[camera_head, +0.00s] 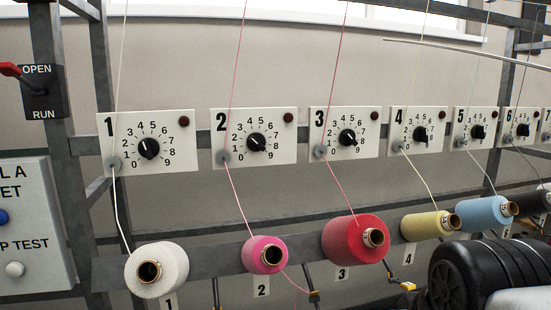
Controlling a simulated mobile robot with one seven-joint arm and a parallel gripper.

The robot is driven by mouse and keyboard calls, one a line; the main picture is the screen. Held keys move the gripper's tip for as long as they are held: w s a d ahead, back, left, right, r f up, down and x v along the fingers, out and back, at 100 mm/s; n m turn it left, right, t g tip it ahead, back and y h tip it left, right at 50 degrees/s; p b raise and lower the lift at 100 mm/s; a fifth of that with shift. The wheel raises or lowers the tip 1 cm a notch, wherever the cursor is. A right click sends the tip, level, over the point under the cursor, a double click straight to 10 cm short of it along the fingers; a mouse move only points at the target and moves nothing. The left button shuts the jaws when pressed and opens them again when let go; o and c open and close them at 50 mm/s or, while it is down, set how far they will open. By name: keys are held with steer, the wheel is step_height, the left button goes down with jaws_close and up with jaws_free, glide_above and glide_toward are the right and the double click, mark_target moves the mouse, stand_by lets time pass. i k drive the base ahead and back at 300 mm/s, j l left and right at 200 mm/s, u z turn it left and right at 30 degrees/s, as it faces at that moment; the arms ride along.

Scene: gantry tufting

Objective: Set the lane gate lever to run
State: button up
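The lane gate lever (10,69) is at the far left edge, with a red grip and a dark shaft. It sits on a black plate (46,101) marked OPEN at the top and RUN at the bottom. The lever slants up and left, with its red grip level with the word OPEN. The grip's outer end lies close to the picture edge. My gripper is not in view. A black ribbed body with a pale part at the bottom right looks like part of my arm.
Below the plate is a grey panel (30,225) with a blue and a white button. Numbered dial plates (183,148) line the frame to the right. Yarn cones, including a white one (172,262) and a red one (343,239), stick out below, with threads running upward.

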mark_target(8, 69)
steer(key=u, duration=1.95)
steer(key=i+j+z, duration=0.15)
steer(key=i+j, duration=0.3)
steer(key=i, duration=0.15)
